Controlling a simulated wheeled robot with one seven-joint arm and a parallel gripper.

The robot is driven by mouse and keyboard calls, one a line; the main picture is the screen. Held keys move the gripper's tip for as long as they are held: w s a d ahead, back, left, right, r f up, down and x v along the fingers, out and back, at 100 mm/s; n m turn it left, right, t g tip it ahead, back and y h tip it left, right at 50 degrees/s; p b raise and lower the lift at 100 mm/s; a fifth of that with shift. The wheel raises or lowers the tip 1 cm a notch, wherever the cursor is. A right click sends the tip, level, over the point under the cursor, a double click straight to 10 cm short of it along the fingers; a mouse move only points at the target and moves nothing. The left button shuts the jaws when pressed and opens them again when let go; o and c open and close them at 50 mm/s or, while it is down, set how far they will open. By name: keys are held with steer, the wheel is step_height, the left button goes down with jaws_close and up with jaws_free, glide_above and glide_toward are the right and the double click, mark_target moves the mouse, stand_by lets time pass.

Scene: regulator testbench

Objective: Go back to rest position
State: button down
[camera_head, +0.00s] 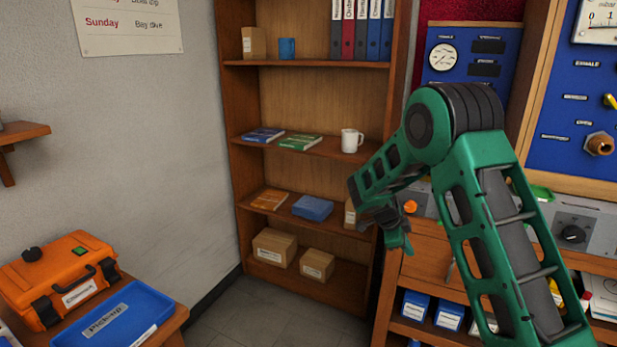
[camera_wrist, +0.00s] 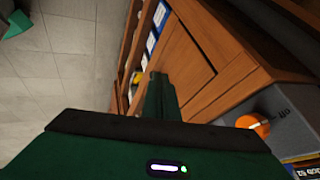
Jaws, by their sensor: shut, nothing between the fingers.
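My gripper (camera_head: 397,238) hangs at the end of my green arm, in front of the wooden bench on the right and the lower part of the bookshelf. In the wrist view my gripper (camera_wrist: 152,92) shows as dark green fingers close together, shut with nothing between them. It points down past the bench's wooden front, with grey floor tiles to the left. My arm is bent, with its elbow raised in front of the blue panels. No object is held.
An orange knob (camera_wrist: 252,124) on a grey box is close to my gripper. A bookshelf (camera_head: 308,64) with books, boxes and a white mug (camera_head: 351,140) stands behind. An orange case (camera_head: 62,275) and blue pickup tray (camera_head: 150,300) sit at lower left. Floor (camera_head: 262,312) between is clear.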

steer(key=s+d+r+n+g+y, duration=0.1)
steer(key=s+d+r+n, duration=0.25)
steer(key=s+r, duration=0.45)
steer(key=s+d+r+n+g+y, duration=0.1)
steer(key=s+d+r+n+y, duration=0.3)
steer(key=s, duration=0.9)
steer(key=s+a+r+n+y, duration=0.1)
steer(key=s+n, duration=0.3)
steer(key=s, duration=0.9)
steer(key=s+a+r+n, duration=0.2)
steer(key=s+n, duration=0.2)
steer(key=s, duration=0.9)
steer(key=shift+s+y, duration=0.2)
steer(key=shift+y, duration=0.2)
steer(key=shift+a, duration=0.1)
steer(key=shift+w+f, duration=0.25)
steer(key=shift+w, duration=0.35)
